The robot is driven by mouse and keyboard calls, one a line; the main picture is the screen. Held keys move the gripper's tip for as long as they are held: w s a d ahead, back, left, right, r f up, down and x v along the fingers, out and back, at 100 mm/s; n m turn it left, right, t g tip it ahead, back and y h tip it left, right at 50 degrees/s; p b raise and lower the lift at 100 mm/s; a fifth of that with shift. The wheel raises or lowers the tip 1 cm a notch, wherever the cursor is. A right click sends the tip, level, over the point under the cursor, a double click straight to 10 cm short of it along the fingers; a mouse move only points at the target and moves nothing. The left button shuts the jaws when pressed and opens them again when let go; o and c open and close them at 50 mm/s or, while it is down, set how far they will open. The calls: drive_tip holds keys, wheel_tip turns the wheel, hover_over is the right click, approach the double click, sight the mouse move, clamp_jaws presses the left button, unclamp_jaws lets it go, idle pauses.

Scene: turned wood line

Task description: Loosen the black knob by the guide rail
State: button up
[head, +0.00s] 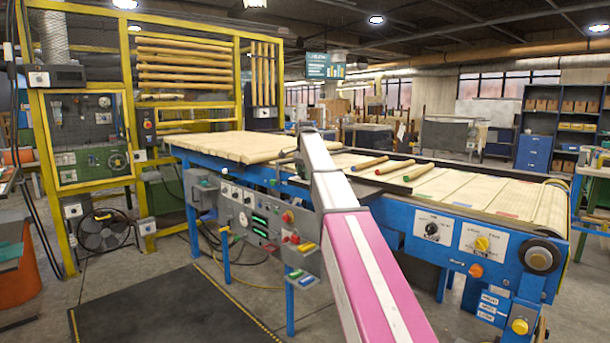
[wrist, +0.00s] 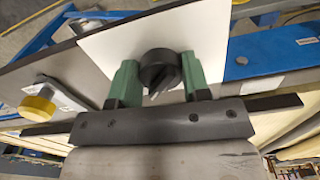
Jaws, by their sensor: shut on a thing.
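In the wrist view, a round black knob (wrist: 157,66) with a ridge across its face sits on a white plate (wrist: 108,48). The two green fingers of my gripper (wrist: 160,80) stand on either side of the knob and are shut on it. In the head view, my pink and white arm reaches over the blue conveyor line (head: 395,222). Its far end is at the middle of the line, and my gripper and the held knob are hidden there.
A yellow knob (wrist: 38,106) sits left of my gripper in the wrist view. Turned wooden rods (head: 370,163) with coloured ends lie on the slatted bed. A control box (head: 262,218) hangs at the line's front. A dark mat (head: 165,312) covers open floor.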

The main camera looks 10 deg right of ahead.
drive_tip(key=n, duration=0.4)
drive_tip(key=shift+n, duration=0.4)
drive_tip(key=n, duration=0.4)
drive_tip(key=shift+s+d+n, duration=0.1)
drive_tip(key=shift+n, duration=0.2)
drive_tip(key=n, duration=0.4)
drive_tip(key=shift+d+n, duration=0.1)
drive_tip(key=shift+n, duration=2.1)
drive_tip(key=o, duration=0.9)
